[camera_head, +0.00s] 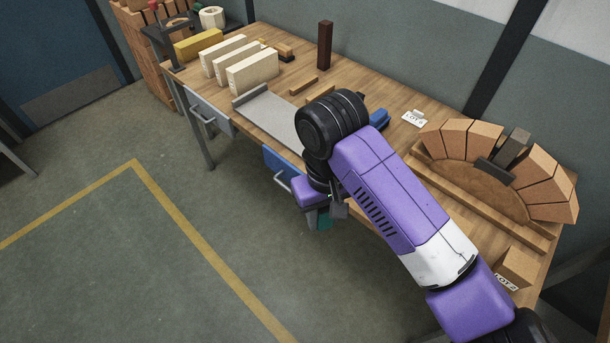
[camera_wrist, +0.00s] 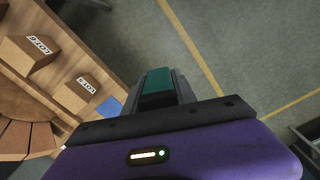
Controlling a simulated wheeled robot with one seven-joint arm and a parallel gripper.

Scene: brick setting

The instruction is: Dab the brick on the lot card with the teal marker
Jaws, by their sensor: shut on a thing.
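My gripper (camera_wrist: 158,95) is shut on the teal marker (camera_wrist: 158,80), whose teal block shows between the fingers in the wrist view. In the head view the marker (camera_head: 323,219) hangs below my wrist, over the floor in front of the bench. In the wrist view two tan bricks, one nearer the left edge (camera_wrist: 24,56) and one nearer the gripper (camera_wrist: 72,97), each carry a white lot card (camera_wrist: 41,44). The gripper is apart from both. The head view shows one carded brick (camera_head: 520,265) at the bench's front right; my arm may hide the other.
The bench (camera_head: 265,120) holds pale blocks (camera_head: 252,72), a metal tray (camera_head: 268,110), a dark upright post (camera_head: 324,45) and a brick arch on a wooden form (camera_head: 480,185). The floor in front is clear.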

